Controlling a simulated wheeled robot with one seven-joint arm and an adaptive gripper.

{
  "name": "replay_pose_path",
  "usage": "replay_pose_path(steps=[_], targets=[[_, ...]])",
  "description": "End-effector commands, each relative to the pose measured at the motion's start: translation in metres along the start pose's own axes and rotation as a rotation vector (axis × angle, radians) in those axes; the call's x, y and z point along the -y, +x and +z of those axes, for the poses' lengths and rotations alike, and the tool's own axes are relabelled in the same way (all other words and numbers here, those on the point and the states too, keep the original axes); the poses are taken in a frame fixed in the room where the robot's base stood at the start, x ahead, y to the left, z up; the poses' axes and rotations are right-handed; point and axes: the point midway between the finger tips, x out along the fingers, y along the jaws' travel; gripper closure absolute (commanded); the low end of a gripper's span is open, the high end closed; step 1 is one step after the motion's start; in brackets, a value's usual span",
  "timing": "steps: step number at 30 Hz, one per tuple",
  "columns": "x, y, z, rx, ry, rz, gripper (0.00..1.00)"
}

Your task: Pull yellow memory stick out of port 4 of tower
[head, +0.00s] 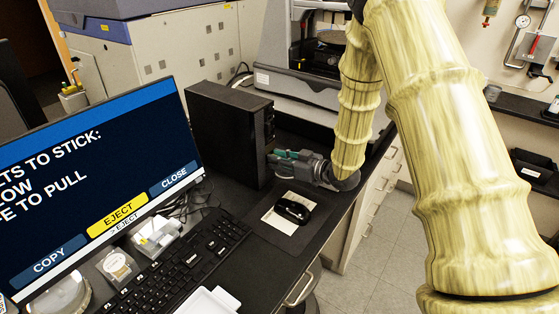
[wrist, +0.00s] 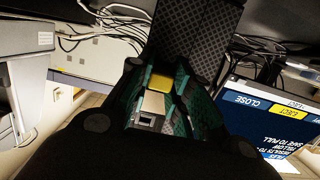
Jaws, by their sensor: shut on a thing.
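The black tower (head: 226,135) stands upright on the bench behind the monitor in the head view. Its dark patterned face (wrist: 196,30) fills the top middle of the wrist view. My gripper (head: 277,158) is at the lower part of the tower's right-hand face, with its teal fingers pointing at it. In the wrist view, my gripper (wrist: 160,84) is shut on the yellow memory stick (wrist: 160,82). A pale block with a dark rectangular recess (wrist: 149,112) shows between the fingers, nearer the camera. The ports are hidden, and I cannot tell whether the stick is still seated.
The monitor (head: 95,190) shows part of a message ending "TO PULL" and a yellow EJECT button. A keyboard (head: 185,262) and a black mouse (head: 292,209) on a mat lie in front of the tower. Grey instrument (head: 305,80) stands behind. Cables (wrist: 115,20) hang nearby.

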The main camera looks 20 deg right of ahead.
Motion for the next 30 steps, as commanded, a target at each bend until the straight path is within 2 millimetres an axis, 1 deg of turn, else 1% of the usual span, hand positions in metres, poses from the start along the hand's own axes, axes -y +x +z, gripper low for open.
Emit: replay_pose_path(steps=[11,30], targets=[[-0.002,-0.001,-0.001,-0.002,-0.002,0.003,1.00],[-0.001,-0.013,0.002,0.000,-0.001,0.001,1.00]])
